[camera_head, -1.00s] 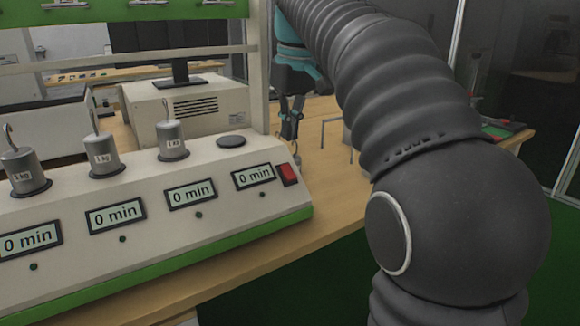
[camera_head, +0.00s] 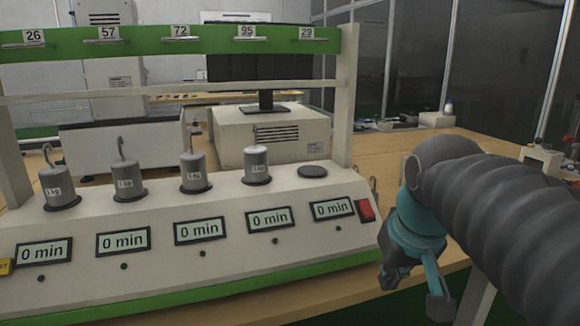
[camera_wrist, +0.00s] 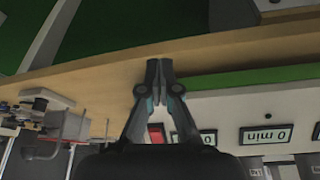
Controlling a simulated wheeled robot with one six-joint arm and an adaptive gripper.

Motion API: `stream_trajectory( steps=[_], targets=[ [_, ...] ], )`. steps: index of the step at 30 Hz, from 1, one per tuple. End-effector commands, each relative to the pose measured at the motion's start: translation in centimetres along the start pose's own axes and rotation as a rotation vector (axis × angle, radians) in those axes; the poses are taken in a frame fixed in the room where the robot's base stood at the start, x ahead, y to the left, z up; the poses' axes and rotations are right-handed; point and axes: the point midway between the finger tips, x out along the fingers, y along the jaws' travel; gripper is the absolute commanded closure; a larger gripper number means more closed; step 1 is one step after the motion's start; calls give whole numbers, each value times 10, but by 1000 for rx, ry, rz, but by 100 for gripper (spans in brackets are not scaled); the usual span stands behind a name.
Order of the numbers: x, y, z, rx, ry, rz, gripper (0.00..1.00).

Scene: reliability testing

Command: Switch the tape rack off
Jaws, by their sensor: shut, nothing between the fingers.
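The tape rack (camera_head: 300,188) is a cream and green console with a numbered green top bar. Several displays on its sloped front read "0 min", with a small dark green dot below each. A red switch (camera_head: 366,210) sits at the right end of that front; it also shows in the wrist view (camera_wrist: 156,133), partly hidden behind my fingers. My gripper (camera_head: 412,282) hangs to the right of and below the switch, near the rack's right front corner, apart from the switch. In the wrist view my gripper (camera_wrist: 160,68) has its fingertips together and empty, over the table's front edge.
Several grey hooked weights (camera_head: 195,172) stand on the rack, beside an empty black disc (camera_head: 313,171). A beige instrument (camera_head: 270,135) stands behind. The wooden table (camera_head: 400,145) is largely clear to the right, with small items at the back.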

Motion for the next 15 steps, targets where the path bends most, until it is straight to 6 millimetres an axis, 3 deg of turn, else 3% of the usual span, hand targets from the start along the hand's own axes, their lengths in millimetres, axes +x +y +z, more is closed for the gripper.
stream_trajectory(
  steps=[1,6,10,15],
  targets=[
    [10,-2,20,13,16,4,100],
    [44,-5,73,58,71,14,100],
    [62,-7,99,80,99,17,100],
    [73,-8,112,92,112,18,100]
  ],
)
